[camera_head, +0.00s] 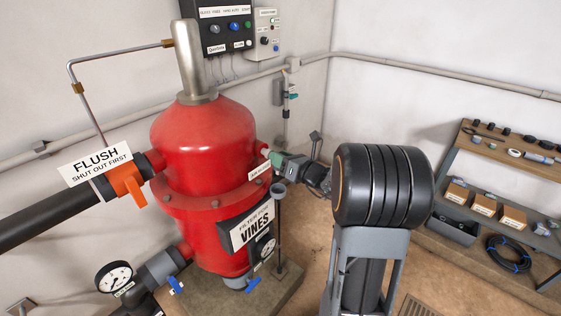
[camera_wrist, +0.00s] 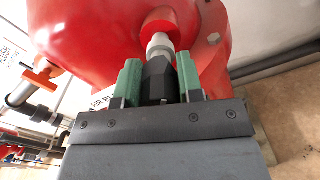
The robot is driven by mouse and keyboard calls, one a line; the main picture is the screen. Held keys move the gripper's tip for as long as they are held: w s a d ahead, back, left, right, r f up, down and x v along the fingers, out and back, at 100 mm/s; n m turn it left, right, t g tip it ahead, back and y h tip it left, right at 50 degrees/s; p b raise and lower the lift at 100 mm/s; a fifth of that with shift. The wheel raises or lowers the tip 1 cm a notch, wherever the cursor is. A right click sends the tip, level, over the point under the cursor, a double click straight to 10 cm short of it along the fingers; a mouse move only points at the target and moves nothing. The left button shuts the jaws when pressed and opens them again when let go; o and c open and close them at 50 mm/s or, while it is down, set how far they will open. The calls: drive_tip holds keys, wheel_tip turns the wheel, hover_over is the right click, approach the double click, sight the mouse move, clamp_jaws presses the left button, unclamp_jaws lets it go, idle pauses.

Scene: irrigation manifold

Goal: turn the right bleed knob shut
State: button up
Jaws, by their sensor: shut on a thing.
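The bleed knob is a dark, faceted knob (camera_wrist: 157,82) on a pale stem (camera_wrist: 160,45) that comes out of the red filter tank (camera_wrist: 90,35). My gripper (camera_wrist: 159,72) is shut on it, with one green finger pad on each side. In the head view my gripper (camera_head: 291,165) reaches the right side of the red tank (camera_head: 205,135), beside a small white label (camera_head: 259,170). The knob itself is hidden there by the fingers. How far it is turned cannot be told.
A grey standpipe with a cup top (camera_head: 278,192) stands just below my gripper. An orange flush handle (camera_head: 129,184) is at the left. A loaded shelf (camera_head: 500,150) stands at the right.

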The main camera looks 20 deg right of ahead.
drive_tip(key=n+b, duration=0.1)
drive_tip(key=b, duration=0.1)
drive_tip(key=n+b, duration=0.3)
drive_tip(key=b, duration=0.1)
drive_tip(key=shift+a+f+n+b, duration=0.1)
drive_tip(key=shift+f+n+b, duration=0.15)
drive_tip(key=shift+n+b, duration=0.15)
drive_tip(key=n+b, duration=0.3)
drive_tip(key=shift+r+b, duration=0.15)
drive_tip(key=shift+b, duration=0.25)
drive_tip(key=shift+r, duration=0.1)
drive_tip(key=o, duration=0.9)
drive_tip(key=shift+s, duration=0.1)
drive_tip(key=shift+s, duration=0.1)
drive_tip(key=v, duration=1.3)
drive_tip(key=shift+s+r+b, duration=0.1)
drive_tip(key=shift+s+b, duration=0.2)
